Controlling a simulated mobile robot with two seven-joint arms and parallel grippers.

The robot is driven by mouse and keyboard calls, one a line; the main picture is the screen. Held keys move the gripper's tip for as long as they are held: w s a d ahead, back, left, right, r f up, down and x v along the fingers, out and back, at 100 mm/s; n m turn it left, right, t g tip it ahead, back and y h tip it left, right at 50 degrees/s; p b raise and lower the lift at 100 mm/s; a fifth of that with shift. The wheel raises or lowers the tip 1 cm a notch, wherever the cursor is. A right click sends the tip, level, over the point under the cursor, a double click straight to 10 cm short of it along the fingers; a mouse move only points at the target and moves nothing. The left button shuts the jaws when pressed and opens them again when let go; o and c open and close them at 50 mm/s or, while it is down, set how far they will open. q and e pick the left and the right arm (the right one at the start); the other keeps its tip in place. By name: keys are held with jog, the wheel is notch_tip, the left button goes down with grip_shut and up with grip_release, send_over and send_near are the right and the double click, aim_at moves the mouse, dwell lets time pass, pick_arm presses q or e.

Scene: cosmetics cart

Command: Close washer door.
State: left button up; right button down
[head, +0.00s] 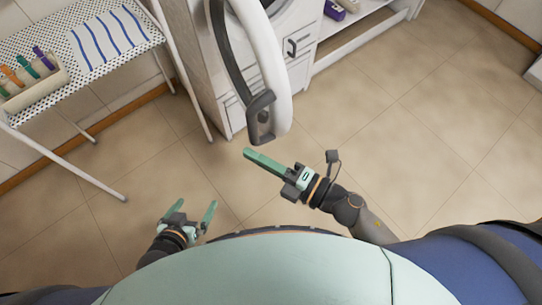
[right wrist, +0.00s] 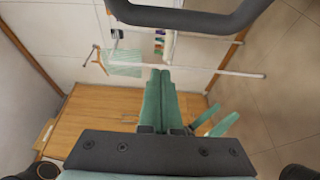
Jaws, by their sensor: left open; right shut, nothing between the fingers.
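The washer door (head: 275,75) stands open in the head view, a white ring edged on and jutting from the washer toward me. A dark grey latch or handle piece (head: 262,118) is at its near end. My left gripper (head: 195,207) is open and empty, low on the left.
An ironing board (head: 90,40) with a striped cloth and a caddy (head: 35,85) of colored items stands at the left, its legs reaching the floor. A white shelf (head: 355,30) with a purple item is at the right. The tiled floor (head: 420,120) is clear.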

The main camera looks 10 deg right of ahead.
aim_at(253, 136)
jog(key=w, duration=0.5)
jog(key=shift+a, duration=0.1)
dwell(0.4)
